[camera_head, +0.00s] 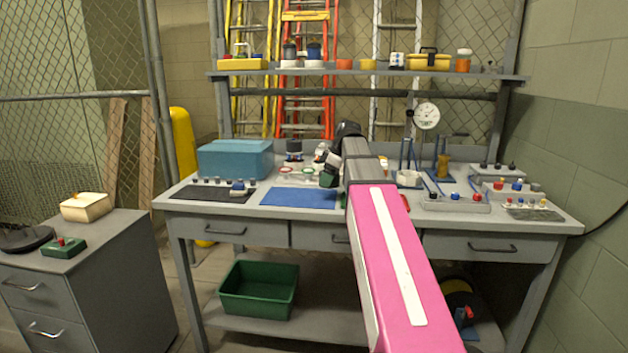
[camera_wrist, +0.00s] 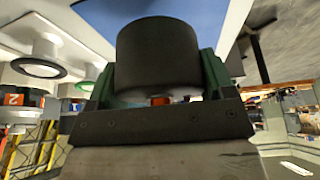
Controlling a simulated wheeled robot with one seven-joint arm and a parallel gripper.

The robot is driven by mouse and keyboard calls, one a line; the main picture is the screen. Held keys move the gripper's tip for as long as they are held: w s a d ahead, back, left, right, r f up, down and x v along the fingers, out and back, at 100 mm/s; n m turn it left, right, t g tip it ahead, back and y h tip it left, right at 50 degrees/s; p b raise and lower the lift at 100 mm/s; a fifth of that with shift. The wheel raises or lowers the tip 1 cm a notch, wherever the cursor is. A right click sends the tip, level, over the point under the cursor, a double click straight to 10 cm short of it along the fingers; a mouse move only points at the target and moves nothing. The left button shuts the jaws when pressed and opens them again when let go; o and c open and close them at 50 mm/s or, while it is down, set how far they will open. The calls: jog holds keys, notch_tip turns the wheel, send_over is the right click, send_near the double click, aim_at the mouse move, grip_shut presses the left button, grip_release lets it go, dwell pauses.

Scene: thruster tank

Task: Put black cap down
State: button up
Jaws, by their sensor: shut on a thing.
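A wide black cap (camera_wrist: 172,55) fills the upper middle of the wrist view. My gripper (camera_wrist: 160,82) is shut on it, with one green finger on each side. A small red part shows below the cap, between the fingers. In the head view my gripper (camera_head: 328,177) is over the workbench, near the back right of the blue mat (camera_head: 290,198). My arm hides part of the bench there, and I cannot make out the cap clearly in that view. I cannot tell whether the cap touches any surface.
The workbench carries a black mat (camera_head: 205,194) and a teal box (camera_head: 235,159) at left. Grey trays (camera_head: 455,206) with small parts stand at right. Ringed pieces (camera_wrist: 40,68) stand near my gripper. Most of the blue mat looks bare.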

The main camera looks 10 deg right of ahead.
jog(key=shift+w+a, duration=0.35)
jog(key=shift+a, duration=0.4)
jog(key=shift+w+a, duration=0.35)
jog(key=shift+a, duration=0.45)
jog(key=shift+w+a, duration=0.35)
jog(key=shift+a, duration=0.4)
jog(key=shift+f, duration=0.6)
jog(key=shift+f, duration=0.6)
jog(key=o, duration=0.8)
jog(key=shift+o, duration=0.2)
jog(key=shift+d+r, duration=0.1)
jog(key=shift+r, duration=0.4)
jog(key=v, duration=1.2)
jog(key=shift+s+r, duration=0.1)
jog(key=shift+r, duration=0.05)
